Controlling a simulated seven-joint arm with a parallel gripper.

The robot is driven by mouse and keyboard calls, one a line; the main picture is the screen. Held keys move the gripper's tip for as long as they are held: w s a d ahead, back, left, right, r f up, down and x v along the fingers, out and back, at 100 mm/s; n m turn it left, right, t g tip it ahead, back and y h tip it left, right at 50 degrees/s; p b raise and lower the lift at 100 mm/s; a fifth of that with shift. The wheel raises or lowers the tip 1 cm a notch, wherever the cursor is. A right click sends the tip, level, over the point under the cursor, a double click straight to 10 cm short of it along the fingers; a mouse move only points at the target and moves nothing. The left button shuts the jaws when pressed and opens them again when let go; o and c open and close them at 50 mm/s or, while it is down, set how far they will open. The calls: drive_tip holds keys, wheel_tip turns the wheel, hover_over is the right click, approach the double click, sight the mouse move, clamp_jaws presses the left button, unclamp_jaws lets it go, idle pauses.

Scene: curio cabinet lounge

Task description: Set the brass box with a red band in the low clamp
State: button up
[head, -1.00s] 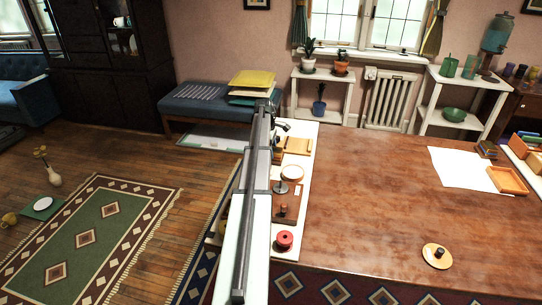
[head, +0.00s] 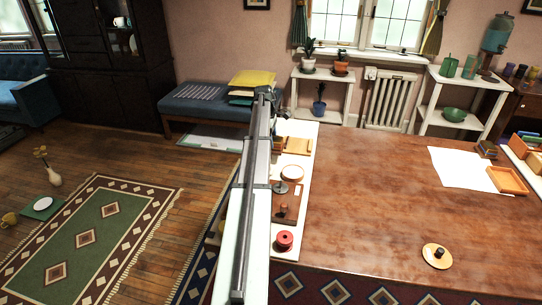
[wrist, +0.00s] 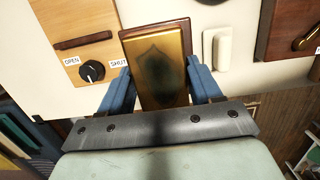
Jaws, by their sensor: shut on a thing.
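In the wrist view my gripper (wrist: 158,92) has its two blue fingers closed on either side of a brass box (wrist: 163,75). The box's broad gold face is toward the camera, with a dark blurred reflection on it. A dark red-brown edge (wrist: 127,42) shows along its top and left side; I cannot tell whether this is its red band or a mount behind it. The box is in front of a white panel (wrist: 75,12); I cannot tell whether they touch. I cannot make out the low clamp for sure. In the head view my arm hides the gripper and box.
On the panel, a wooden plate (wrist: 60,25) with a black knob (wrist: 91,71) marked OPEN and SHUT is left of the box. A white rocker piece (wrist: 217,48) is close on its right. The table (head: 380,220) right of my arm is largely clear.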

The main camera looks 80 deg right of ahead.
drive_tip(key=shift+r, duration=0.25)
drive_tip(key=shift+s, duration=0.1)
drive_tip(key=s+d+r+m+t+y, duration=0.1)
drive_tip(key=s+d+m, duration=0.9)
drive_tip(key=m, duration=0.8)
drive_tip(key=shift+d+t+y, duration=0.4)
drive_tip(key=shift+d, duration=0.7)
